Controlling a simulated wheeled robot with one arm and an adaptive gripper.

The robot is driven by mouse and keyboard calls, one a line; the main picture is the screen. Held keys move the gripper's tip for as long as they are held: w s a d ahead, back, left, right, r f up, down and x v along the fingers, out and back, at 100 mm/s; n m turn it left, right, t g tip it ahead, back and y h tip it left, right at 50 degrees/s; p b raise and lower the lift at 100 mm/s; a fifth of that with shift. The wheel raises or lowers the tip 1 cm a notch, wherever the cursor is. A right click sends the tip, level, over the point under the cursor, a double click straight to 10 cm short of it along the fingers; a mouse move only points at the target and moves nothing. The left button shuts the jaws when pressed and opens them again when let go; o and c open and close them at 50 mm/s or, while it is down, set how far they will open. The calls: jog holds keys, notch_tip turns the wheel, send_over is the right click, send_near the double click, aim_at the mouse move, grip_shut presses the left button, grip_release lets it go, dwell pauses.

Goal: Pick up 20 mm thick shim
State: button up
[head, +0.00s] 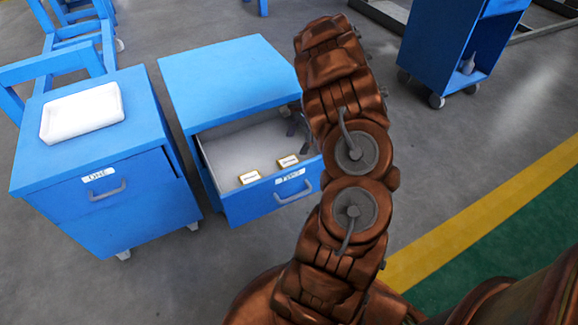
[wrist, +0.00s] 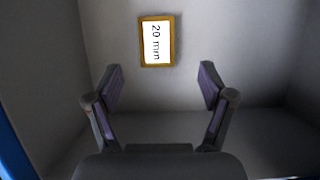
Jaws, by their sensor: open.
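The 20 mm shim (wrist: 157,41) is a small block with a yellow-brown border and a white label reading "20 mm". It lies flat on the drawer floor, at the top middle of the wrist view, beyond my fingertips. My gripper (wrist: 161,76) is open and empty, its two fingers apart below the shim in the picture. In the head view two small labelled blocks, a left one (head: 249,177) and a right one (head: 288,161), lie in the open drawer; their print is too small to read. My gripper there is mostly hidden behind my arm.
The open drawer (head: 222,140) of a blue cabinet (head: 225,72) has grey walls around the blocks. A second blue cabinet (head: 95,190) at the left carries a white tray (head: 82,112). A blue cart (head: 455,45) stands at the back right.

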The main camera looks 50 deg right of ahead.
aim_at(289, 161)
jog(key=shift+b+x, duration=0.7)
jog(key=shift+x, duration=2.95)
jog(key=shift+s+a, duration=0.1)
jog(key=shift+s, duration=0.05)
jog(key=c, duration=1.4)
